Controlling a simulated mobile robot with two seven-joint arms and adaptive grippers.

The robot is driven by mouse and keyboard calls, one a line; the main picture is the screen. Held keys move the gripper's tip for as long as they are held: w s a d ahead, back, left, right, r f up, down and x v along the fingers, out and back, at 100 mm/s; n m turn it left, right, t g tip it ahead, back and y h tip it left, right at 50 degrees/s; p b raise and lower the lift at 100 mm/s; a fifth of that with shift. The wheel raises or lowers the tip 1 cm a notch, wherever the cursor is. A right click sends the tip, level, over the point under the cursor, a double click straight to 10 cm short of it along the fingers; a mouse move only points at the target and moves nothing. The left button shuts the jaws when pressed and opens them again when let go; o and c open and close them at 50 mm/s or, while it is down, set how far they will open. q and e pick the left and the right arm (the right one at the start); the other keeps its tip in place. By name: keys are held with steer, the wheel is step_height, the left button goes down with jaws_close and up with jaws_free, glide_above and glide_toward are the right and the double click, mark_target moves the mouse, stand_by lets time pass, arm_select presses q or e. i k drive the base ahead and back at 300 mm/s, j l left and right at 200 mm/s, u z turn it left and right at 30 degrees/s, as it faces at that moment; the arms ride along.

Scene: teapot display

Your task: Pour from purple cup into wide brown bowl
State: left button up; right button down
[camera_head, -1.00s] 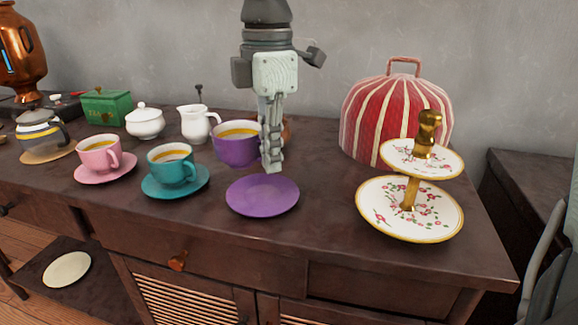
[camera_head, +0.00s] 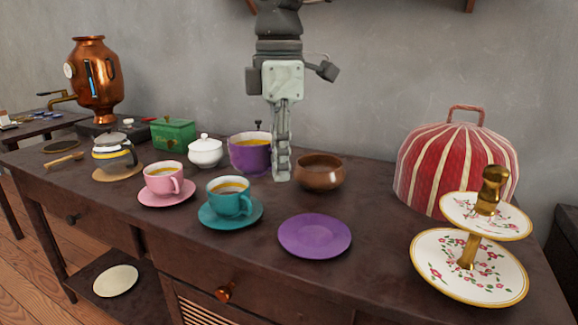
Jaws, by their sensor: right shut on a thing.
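The purple cup (camera_head: 249,156) holds an orange-brown liquid and is upright. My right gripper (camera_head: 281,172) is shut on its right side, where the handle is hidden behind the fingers. The cup is near the back of the cabinet top, left of the wide brown bowl (camera_head: 319,175). The bowl stands upright on the cabinet top, just right of my gripper's fingers, and its inside looks dark. The purple saucer (camera_head: 315,236) lies empty in front of the bowl. My left gripper is not in view.
A teal cup (camera_head: 229,198) and a pink cup (camera_head: 163,179), both filled, stand on saucers at the left. A white sugar bowl (camera_head: 205,152) is just left of the purple cup. A striped tea cosy (camera_head: 456,165) and a two-tier stand (camera_head: 470,280) are at the right.

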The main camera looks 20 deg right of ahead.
mark_target(318, 172)
steer(key=k+j, duration=0.25)
steer(key=k, duration=0.2)
steer(key=k+j, duration=0.25)
steer(key=k, duration=0.2)
